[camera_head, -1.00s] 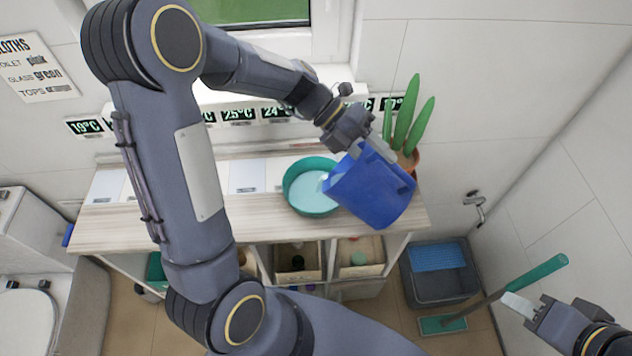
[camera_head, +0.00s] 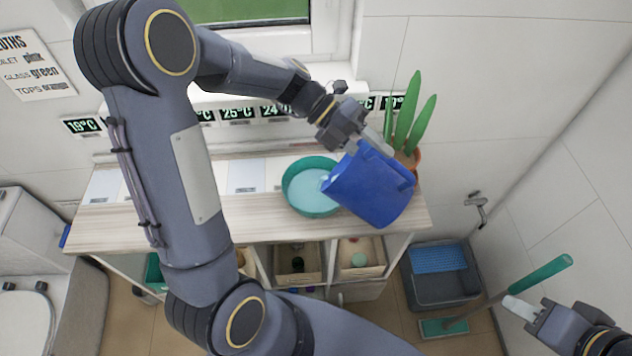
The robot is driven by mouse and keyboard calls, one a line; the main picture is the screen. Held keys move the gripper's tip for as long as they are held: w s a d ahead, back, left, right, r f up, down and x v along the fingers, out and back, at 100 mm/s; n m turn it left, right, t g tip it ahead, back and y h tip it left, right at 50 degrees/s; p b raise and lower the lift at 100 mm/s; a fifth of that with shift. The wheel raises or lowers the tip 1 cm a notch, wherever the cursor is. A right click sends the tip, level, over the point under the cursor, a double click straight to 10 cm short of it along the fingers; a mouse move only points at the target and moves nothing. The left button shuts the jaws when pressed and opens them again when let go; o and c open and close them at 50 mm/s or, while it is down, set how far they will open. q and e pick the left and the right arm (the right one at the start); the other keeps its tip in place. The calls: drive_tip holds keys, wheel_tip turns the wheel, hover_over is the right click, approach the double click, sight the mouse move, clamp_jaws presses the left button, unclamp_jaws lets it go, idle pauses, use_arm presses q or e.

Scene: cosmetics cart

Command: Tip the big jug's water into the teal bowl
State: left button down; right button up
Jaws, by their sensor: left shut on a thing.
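The big blue jug (camera_head: 368,190) is tilted left, its mouth over the right rim of the teal bowl (camera_head: 290,196). The bowl stands on the wooden counter and holds pale blue water (camera_head: 310,190). A light patch at the jug's lip meets the water; I cannot make out a separate stream. My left gripper (camera_head: 372,140) is shut on the jug at its upper side. My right gripper (camera_head: 512,306) is at the lower right, away from the jug, beside the mop handle; whether its fingers are apart is unclear.
A potted plant (camera_head: 410,125) stands right behind the jug. The counter (camera_head: 250,215) left of the bowl is mostly clear at the front. A grey mop bucket (camera_head: 440,288) and a teal-handled mop (camera_head: 542,273) are at the right. Temperature displays (camera_head: 238,114) line the back.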

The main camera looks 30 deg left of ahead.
use_arm(q)
drive_tip(key=shift+a+f, duration=0.1)
idle(0.3)
drive_tip(key=shift+a+b, duration=0.15)
drive_tip(key=shift+b, duration=0.35)
drive_tip(key=shift+a+h+b, duration=0.15)
drive_tip(key=shift+h+b, duration=0.15)
